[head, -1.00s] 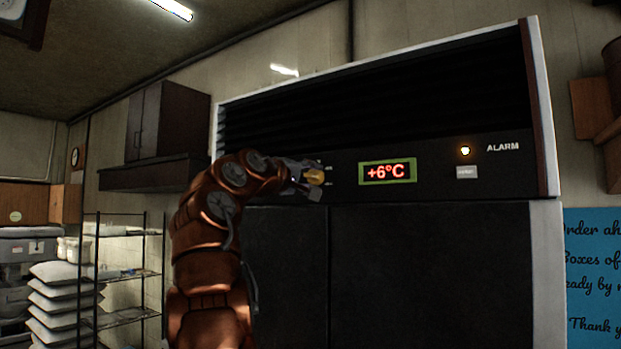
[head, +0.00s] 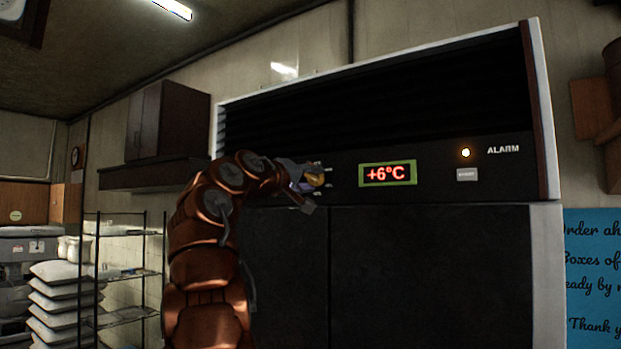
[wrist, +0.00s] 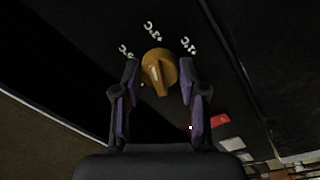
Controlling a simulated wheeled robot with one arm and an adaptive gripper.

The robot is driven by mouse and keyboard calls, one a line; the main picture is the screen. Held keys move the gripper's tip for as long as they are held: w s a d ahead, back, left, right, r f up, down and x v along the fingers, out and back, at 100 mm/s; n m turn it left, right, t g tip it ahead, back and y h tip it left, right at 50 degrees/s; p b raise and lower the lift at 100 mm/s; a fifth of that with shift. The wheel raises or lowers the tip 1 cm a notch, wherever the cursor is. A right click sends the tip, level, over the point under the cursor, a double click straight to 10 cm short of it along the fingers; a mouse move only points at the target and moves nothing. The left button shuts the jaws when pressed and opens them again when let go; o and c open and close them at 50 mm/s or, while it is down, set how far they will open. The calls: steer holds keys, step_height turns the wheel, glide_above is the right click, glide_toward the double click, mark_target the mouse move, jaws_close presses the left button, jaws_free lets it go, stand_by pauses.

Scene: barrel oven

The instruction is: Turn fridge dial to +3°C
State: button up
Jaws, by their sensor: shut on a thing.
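The fridge (head: 430,255) has a dark front panel with a yellow-orange dial (head: 317,177), partly hidden by my gripper (head: 308,183). The green-framed display (head: 388,173) right of the dial reads +6°C. In the wrist view, the dial (wrist: 159,82) sits between the two fingers of my gripper (wrist: 160,76), which is shut on it, one finger on each side. The dial's raised ridge points down in that picture. White temperature marks (wrist: 154,30) stand around its upper side, tilted and too small to read surely.
A dark wall cupboard (head: 168,120) and a wire rack (head: 125,275) stand left of my arm. A blue sign (head: 594,280) hangs at right.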

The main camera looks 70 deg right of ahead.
steer(key=shift+d+f+m, duration=0.1)
steer(key=shift+f+m, duration=0.1)
steer(key=shift+m, duration=0.3)
steer(key=o, duration=0.9)
steer(key=shift+o, duration=1.2)
steer(key=shift+r, duration=0.15)
